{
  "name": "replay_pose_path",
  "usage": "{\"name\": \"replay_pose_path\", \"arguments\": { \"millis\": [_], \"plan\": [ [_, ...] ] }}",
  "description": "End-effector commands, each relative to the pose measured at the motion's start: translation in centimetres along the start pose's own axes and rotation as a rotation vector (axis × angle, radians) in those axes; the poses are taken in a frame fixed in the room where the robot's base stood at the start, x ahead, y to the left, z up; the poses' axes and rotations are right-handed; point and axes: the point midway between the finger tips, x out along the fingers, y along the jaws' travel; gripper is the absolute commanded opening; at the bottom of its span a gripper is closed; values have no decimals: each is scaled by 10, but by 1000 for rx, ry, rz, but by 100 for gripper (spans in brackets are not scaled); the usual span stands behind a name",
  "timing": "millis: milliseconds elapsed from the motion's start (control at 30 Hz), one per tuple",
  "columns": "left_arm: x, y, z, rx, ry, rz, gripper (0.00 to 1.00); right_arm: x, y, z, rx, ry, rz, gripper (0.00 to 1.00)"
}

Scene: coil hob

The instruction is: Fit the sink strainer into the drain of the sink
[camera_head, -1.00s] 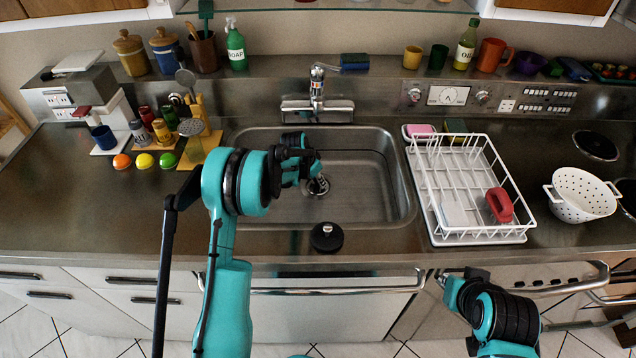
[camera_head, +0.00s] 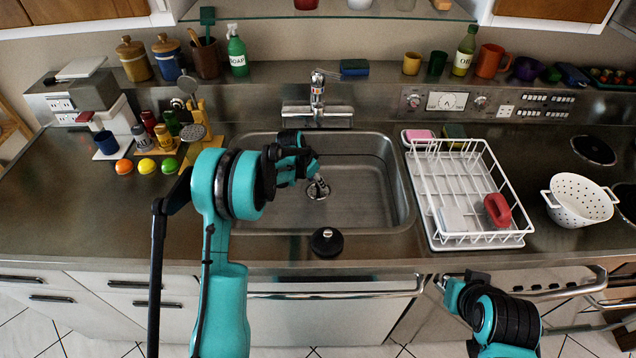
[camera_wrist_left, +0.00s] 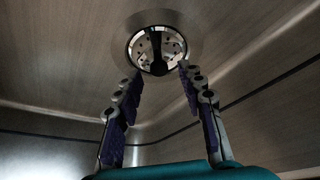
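The strainer (camera_wrist_left: 146,46), a bright metal disc with holes and a dark upright knob, shows in the left wrist view inside the round drain opening (camera_wrist_left: 131,29). I cannot tell whether it sits fully flush. In the head view the strainer (camera_head: 320,186) is small beneath my left gripper (camera_head: 314,170), on the floor of the sink (camera_head: 365,195). In the wrist view my left gripper (camera_wrist_left: 160,78) is open, its fingers apart on either side below the knob, with a gap to it. My right gripper (camera_head: 458,282) is low in front of the counter; its fingers are unclear.
A black round stopper (camera_head: 327,242) lies on the sink's front rim. A white dish rack (camera_head: 470,239) with a red item stands to the right, beside a white colander (camera_head: 580,197). The tap (camera_head: 317,100) rises behind the sink. Brush stand and coloured balls are at left.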

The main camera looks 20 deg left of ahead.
Motion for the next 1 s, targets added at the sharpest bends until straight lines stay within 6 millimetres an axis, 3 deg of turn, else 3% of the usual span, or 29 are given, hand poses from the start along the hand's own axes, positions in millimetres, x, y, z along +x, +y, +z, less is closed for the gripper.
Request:
{"name": "replay_pose_path", "arguments": {
  "millis": [33,200,567,667,767,1000],
  "plan": [
    [-17,0,-1,-1,0,0,39,-6,0,-5,0,0,0,0],
    [-54,0,-1,1,0,0,39,-16,0,-11,0,0,0,0],
    [-99,6,0,-10,2,-8,39,-22,0,-16,0,0,0,0],
    [-128,21,2,-39,8,-27,39,-22,0,-16,0,0,0,0],
    [-170,44,10,-87,21,-59,39,-22,0,-16,0,0,0,0],
    [-257,109,56,-216,72,-139,39,-22,0,-16,0,0,0,0]
  ]
}}
